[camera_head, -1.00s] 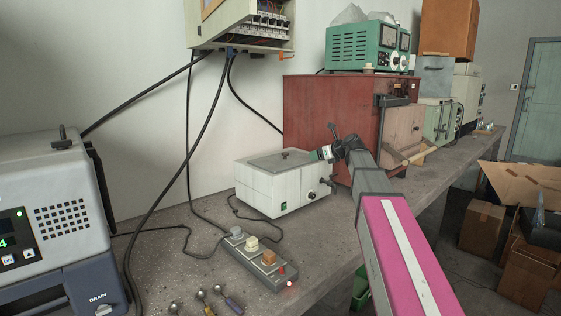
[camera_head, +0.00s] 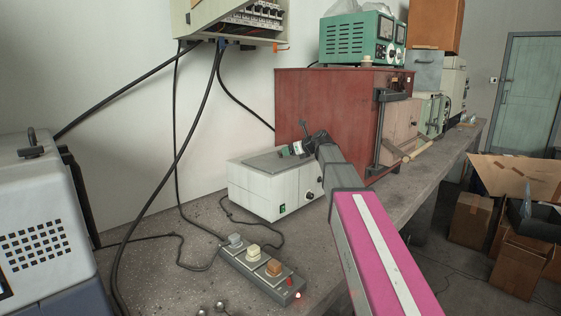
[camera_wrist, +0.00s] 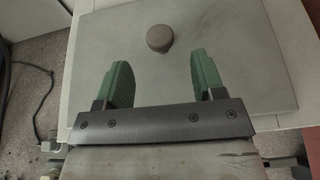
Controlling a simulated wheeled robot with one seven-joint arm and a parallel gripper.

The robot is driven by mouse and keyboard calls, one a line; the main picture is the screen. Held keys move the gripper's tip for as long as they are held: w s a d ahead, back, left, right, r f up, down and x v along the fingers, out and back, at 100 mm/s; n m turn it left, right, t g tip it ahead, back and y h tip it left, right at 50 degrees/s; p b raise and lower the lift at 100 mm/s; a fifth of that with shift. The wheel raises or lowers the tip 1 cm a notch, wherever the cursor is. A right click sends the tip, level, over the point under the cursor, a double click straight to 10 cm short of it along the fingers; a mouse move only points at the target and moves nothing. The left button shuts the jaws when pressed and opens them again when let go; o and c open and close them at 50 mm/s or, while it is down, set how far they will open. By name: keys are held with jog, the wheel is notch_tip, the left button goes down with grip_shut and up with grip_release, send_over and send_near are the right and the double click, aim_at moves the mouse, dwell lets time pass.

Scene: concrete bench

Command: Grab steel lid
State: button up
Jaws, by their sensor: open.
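The steel lid (camera_wrist: 245,45) is a flat grey plate with a round brown-grey knob (camera_wrist: 160,38) on top. It lies on the white box-shaped bath (camera_head: 263,190) on the bench. In the head view the lid (camera_head: 262,162) is partly hidden by my gripper (camera_head: 296,150), which is over its right part. In the wrist view my gripper (camera_wrist: 157,82) is open, its two green fingers apart above the lid. The knob is just beyond the fingertips, roughly centred between them. Nothing is between the fingers.
A power strip (camera_head: 262,272) with plugs lies in front of the bath, with black cables on the bench (camera_head: 165,275). A red cabinet (camera_head: 325,110) stands close behind the bath. A grey-white machine (camera_head: 40,215) stands at the left.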

aim_at(281, 156)
jog(key=x, duration=0.5)
jog(key=shift+w+a+r, duration=0.1)
jog(key=shift+w+a, duration=0.2)
jog(key=shift+w, duration=0.05)
jog(key=c, duration=1.1)
